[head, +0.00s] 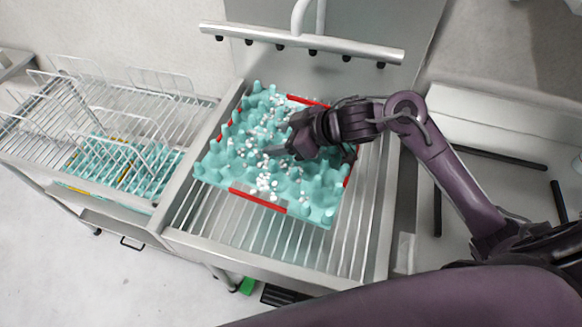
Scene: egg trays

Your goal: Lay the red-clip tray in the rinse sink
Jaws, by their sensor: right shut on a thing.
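The red-clip tray (215,165) is a turquoise, knobbed egg tray with red strips along its edges and many small white bits scattered over it. It is over the bars of the rinse sink (270,240), towards the sink's back half. Whether it rests fully on the bars or is held a little above them is hard to tell. My right gripper (280,151) reaches in from the right, low over the middle of the tray, and is shut on it. The exact grip point is partly hidden by the gripper itself. My left gripper is not in view.
A spray bar (300,42) with several nozzles runs behind the sink. A wire rack (60,135) stands at left, with another turquoise tray with yellow clips (140,185) under its wires. A white counter with dark bars (500,158) is at right. The sink's front bars are bare.

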